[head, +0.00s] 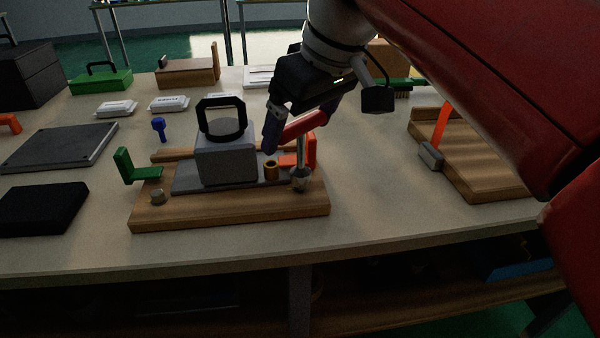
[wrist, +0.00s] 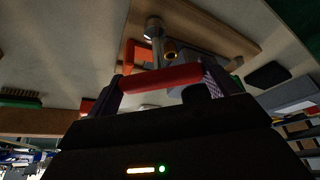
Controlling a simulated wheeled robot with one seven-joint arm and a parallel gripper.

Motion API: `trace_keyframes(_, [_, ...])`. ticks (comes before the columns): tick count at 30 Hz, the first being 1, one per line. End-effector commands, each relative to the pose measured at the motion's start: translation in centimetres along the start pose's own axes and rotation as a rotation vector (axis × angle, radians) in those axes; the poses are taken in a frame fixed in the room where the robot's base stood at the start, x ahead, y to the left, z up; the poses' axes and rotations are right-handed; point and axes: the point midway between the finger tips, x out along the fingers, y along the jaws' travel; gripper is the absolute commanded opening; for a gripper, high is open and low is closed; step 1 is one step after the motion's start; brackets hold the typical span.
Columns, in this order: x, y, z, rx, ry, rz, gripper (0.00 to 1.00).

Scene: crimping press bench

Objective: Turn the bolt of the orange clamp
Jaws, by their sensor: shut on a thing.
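The orange clamp (head: 311,152) stands at the right end of a wooden base. Its silver bolt (head: 300,168) is upright, with a wide round foot low down and a red bar (head: 304,124) across its top. My gripper (head: 294,133) is at the red bar, one finger towards each end, and is shut on it. The wrist view shows the red bar (wrist: 160,78) spanning between my two fingers, with the bolt (wrist: 155,35) and part of the orange clamp (wrist: 131,54) beyond. The exact finger contact is partly hidden.
A grey block (head: 226,164) with a black ring handle sits on the wooden base (head: 230,212), left of the bolt. A green clamp (head: 125,165) stands at the base's left end. A brass-coloured cylinder (head: 271,171) is close beside the bolt. A wooden board (head: 470,170) lies right.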

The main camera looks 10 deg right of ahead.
Motion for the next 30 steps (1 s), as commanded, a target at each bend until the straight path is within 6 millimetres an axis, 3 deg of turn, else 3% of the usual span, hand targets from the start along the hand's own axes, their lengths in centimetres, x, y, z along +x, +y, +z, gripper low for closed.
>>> trace_keyframes(21, [-3.6, 0.0, -1.5, 0.0, 0.001, 0.0, 0.63])
trace_keyframes(30, [-3.8, 0.0, -1.6, 0.0, 0.0, 0.0, 0.63])
